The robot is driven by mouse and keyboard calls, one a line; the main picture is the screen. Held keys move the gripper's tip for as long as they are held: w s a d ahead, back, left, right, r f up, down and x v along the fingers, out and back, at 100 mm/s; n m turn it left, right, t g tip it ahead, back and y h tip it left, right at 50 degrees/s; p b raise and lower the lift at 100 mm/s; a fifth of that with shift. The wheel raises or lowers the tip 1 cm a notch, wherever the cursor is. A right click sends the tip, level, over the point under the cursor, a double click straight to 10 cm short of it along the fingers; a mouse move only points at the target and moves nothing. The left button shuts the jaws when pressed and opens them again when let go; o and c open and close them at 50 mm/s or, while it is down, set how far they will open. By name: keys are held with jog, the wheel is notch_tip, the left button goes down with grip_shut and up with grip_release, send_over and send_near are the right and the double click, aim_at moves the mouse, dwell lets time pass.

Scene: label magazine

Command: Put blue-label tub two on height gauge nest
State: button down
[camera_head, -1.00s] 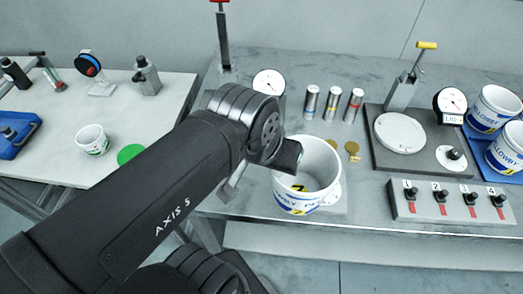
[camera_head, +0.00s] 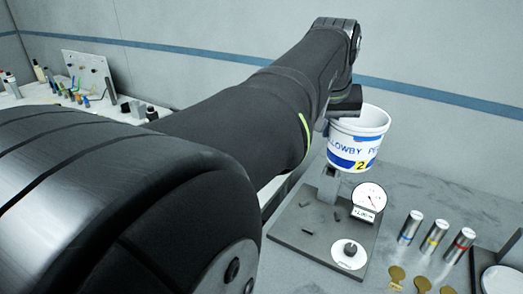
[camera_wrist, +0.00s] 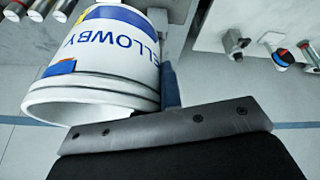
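Tub two (camera_head: 354,148) is a white tub with a blue label and a yellow patch marked 2. It appears held in the air in the head view, roughly upright, above the back of a gauge station. My gripper (camera_head: 344,104) is at the tub's left rim; the jaws appear shut on its wall, though the fingertips are hidden. In the wrist view the tub (camera_wrist: 105,65) lies against the dark finger plate (camera_wrist: 165,125). The gauge station has a grey base plate (camera_head: 312,243), a dial (camera_head: 368,198) and a black knob on a white disc. The tub and arm hide its upper part; I cannot make out the nest.
Several silver cylinders (camera_head: 435,236) with coloured bands stand right of the gauge. Brass discs (camera_head: 397,274) lie in front of them. Part of another station (camera_head: 497,280) shows at the right edge. A side bench (camera_head: 110,118) with small tools is at the far left.

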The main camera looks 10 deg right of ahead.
jog(key=w+a+r+n, duration=0.1)
jog(key=w+a+r, duration=0.1)
jog(key=w, duration=0.4)
notch_tip(320, 180, down, 28)
jog(key=shift+s+a+r, duration=0.1)
jog(key=shift+a+r, duration=0.05)
jog(key=shift+r, duration=0.05)
jog(key=shift+f, duration=0.15)
jog(key=c, duration=1.6)
grip_release()
jog(key=shift+s+r, duration=0.15)
jog(key=shift+r, duration=0.5)
jog(key=v, duration=1.1)
jog(key=shift+s, duration=0.2)
